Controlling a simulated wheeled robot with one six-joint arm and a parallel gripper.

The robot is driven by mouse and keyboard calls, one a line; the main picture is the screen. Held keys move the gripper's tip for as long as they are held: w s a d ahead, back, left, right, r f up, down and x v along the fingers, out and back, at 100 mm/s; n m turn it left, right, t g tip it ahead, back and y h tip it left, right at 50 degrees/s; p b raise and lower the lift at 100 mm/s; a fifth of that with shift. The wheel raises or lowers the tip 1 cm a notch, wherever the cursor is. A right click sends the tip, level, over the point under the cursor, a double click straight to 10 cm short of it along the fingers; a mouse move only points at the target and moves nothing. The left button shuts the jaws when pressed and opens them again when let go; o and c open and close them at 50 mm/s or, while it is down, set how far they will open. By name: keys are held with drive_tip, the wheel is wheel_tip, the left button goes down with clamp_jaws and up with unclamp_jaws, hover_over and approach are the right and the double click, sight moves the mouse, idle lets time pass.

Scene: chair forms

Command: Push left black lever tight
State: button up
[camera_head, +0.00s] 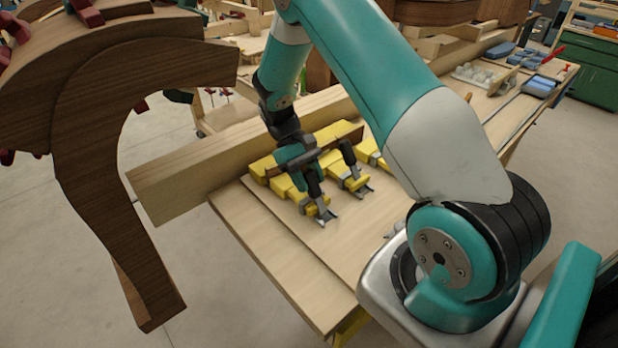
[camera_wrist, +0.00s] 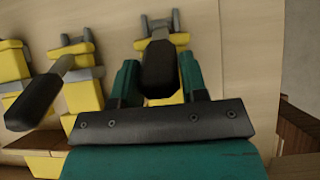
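Yellow clamps with grey metal ends stand in a row on the wooden workbench. My gripper (camera_head: 346,204) is over the clamps at the left end of the row in the head view, fingers pointing down and apart. In the wrist view, a black lever (camera_wrist: 158,68) appears between my two teal fingers (camera_wrist: 158,82), in front of a yellow clamp (camera_wrist: 181,39); contact cannot be told. A second black lever (camera_wrist: 38,102) slants out to the left, by another yellow clamp (camera_wrist: 82,97). My gripper partly hides the clamps in the head view.
A large curved dark wooden form (camera_head: 95,110) rises at the left. A long upright board (camera_head: 195,172) runs behind the clamps. The workbench front (camera_head: 290,265) is clear. Small blue items (camera_head: 540,86) and cups lie at the far right.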

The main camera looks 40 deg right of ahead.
drive_tip(key=o, duration=0.3)
drive_tip(key=v, duration=1.2)
